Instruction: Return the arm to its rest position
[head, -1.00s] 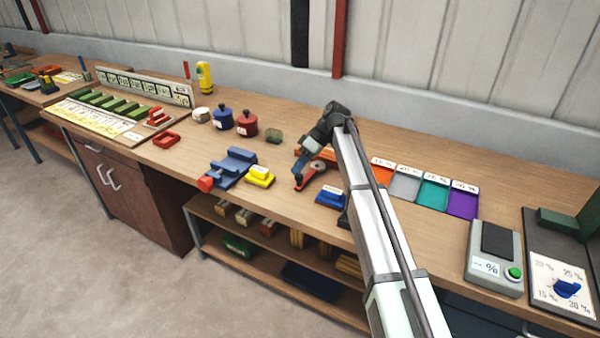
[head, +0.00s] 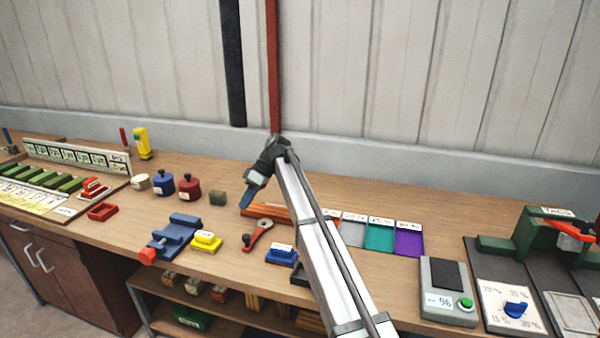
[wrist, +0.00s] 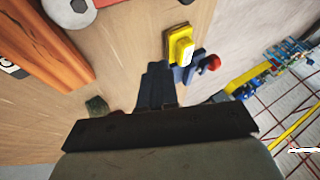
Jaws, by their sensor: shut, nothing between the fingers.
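My gripper (head: 245,203) is shut and empty at the end of my arm, over the middle of the workbench (head: 330,190). In the head view its fingers point down and to the left, near the left end of an orange-brown block (head: 266,212). In the wrist view the closed fingers (wrist: 157,88) show at the centre. The yellow block (wrist: 181,45) and the blue vise (wrist: 195,72) show beyond the fingertips there. The gripper looks to be above the bench top, touching nothing that I can make out.
A red-handled tool (head: 258,235), a yellow block (head: 206,241), the blue vise (head: 175,233) and a blue block (head: 281,255) lie in front. Red (head: 189,189) and blue (head: 163,184) pots stand to the left. Coloured trays (head: 379,237) and a grey scale (head: 445,285) are at right.

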